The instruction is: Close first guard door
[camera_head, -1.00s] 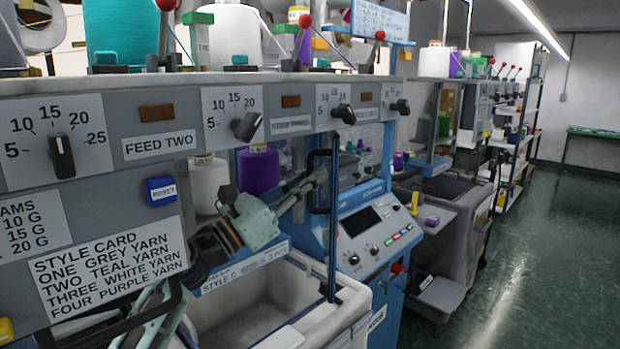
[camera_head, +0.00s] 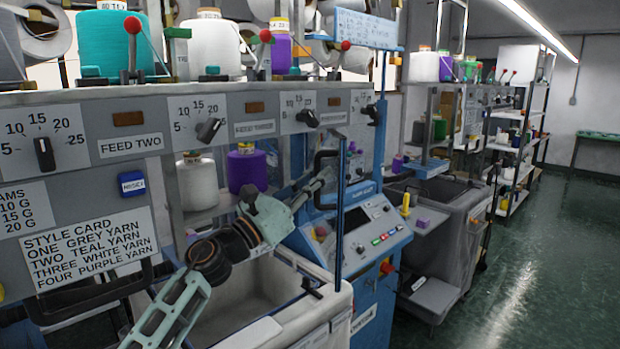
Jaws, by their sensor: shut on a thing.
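The first guard door (camera_head: 341,215) stands swung out from the machine above the white bin. I see it nearly edge-on as a thin dark blue upright. Its black handle (camera_head: 318,165) is a bracket on the left side of that upright. My gripper (camera_head: 317,186) reaches in from the lower left, and its fingers are shut on the handle. The exact finger contact is small and partly hidden. My grey-green arm crosses in front of the bin and the yarn shelf.
The white bin (camera_head: 335,312) sits below the door. A blue control console (camera_head: 372,225) stands just behind it. Dials and a style card (camera_head: 88,247) line the grey machine front at left. A grey cart (camera_head: 455,240) stands further right. The green floor at right is clear.

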